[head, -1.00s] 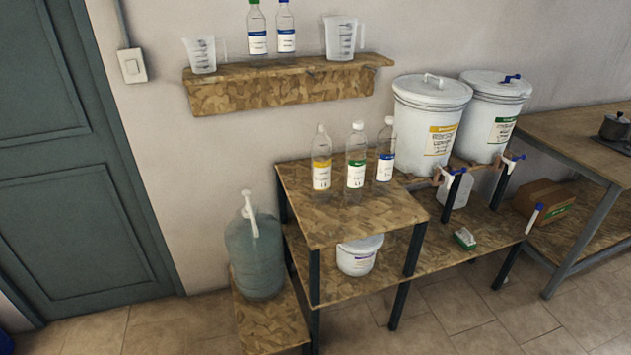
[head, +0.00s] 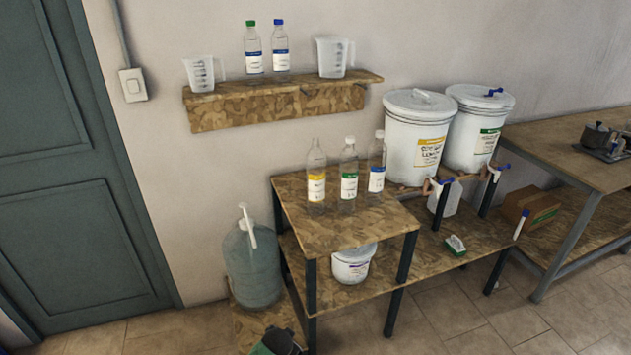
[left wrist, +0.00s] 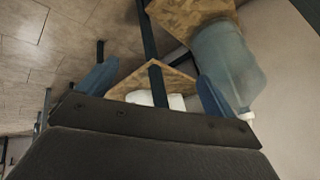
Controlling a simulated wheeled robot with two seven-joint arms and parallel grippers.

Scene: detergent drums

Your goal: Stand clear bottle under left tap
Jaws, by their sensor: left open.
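A translucent container (head: 446,200) shows below and behind that tap. In the left wrist view my left gripper (left wrist: 155,88) is open, its blue fingers wide apart with nothing held. A white tub (left wrist: 155,99) shows beyond them.
The right drum (head: 477,130) has its own tap (head: 496,170). A large blue-tinted jug (head: 253,265) stands left of the stand. A wall shelf (head: 275,103) holds two bottles and two measuring jugs. A green-and-white block (head: 455,245) lies on the low bench.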

